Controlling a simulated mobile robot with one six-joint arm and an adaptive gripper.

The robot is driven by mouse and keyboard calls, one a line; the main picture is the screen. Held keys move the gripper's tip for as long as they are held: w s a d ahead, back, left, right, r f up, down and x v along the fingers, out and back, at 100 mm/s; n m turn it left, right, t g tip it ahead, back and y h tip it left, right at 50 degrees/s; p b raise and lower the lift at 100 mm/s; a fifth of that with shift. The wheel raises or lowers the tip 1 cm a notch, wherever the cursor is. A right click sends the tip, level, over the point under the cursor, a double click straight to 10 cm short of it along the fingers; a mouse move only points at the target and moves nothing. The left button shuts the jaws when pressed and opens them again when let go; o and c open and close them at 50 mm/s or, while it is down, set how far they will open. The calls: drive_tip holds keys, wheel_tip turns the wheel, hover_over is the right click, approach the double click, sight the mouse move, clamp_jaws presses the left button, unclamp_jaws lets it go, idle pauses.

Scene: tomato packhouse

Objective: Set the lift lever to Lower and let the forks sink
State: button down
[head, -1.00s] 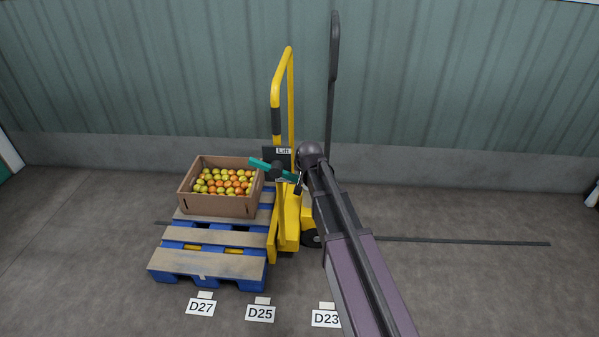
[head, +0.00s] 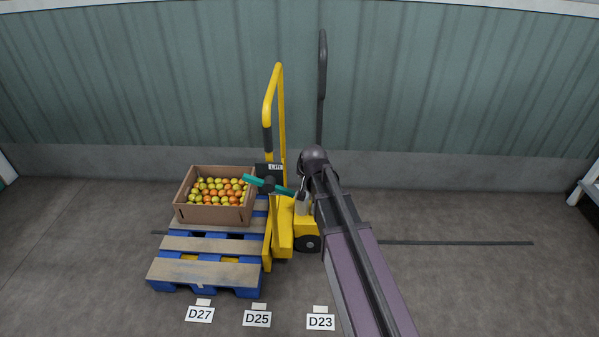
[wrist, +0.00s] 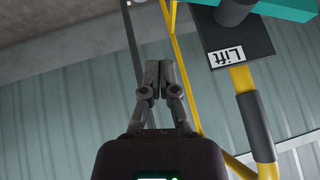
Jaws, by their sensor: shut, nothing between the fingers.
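The lift lever is a teal bar (head: 256,181) on a dark hub, mounted on the yellow lift truck (head: 281,225). It slants from upper left down to lower right in the head view. In the head view my arm partly hides the gripper near the lever's right end; contact cannot be told.
A blue pallet with wooden boards (head: 206,270) stands left of the truck, carrying a brown crate (head: 214,214) of tomatoes. A tall dark handle (head: 322,75) rises behind the truck. Floor signs D27, D25 and D23 (head: 320,321) lie in front. Floor at right is mostly clear.

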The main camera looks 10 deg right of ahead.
drive_tip(key=shift+d+p+v, duration=0.2)
drive_tip(key=shift+p+v, duration=0.5)
drive_tip(key=shift+v, duration=0.6)
drive_tip(key=s+d+f+n+g, duration=0.15)
drive_tip(key=s+g, duration=0.25)
drive_tip(key=s, duration=0.7)
drive_tip(key=s+d+f+n+g, duration=0.1)
drive_tip(key=s+d+n+g, duration=0.15)
drive_tip(key=s, duration=0.85)
wheel_tip(320, 180, up, 15)
drive_tip(key=a+m+p, duration=0.1)
drive_tip(key=p, duration=1.5)
drive_tip(key=shift+g+h, duration=0.35)
drive_tip(key=shift+h, duration=0.05)
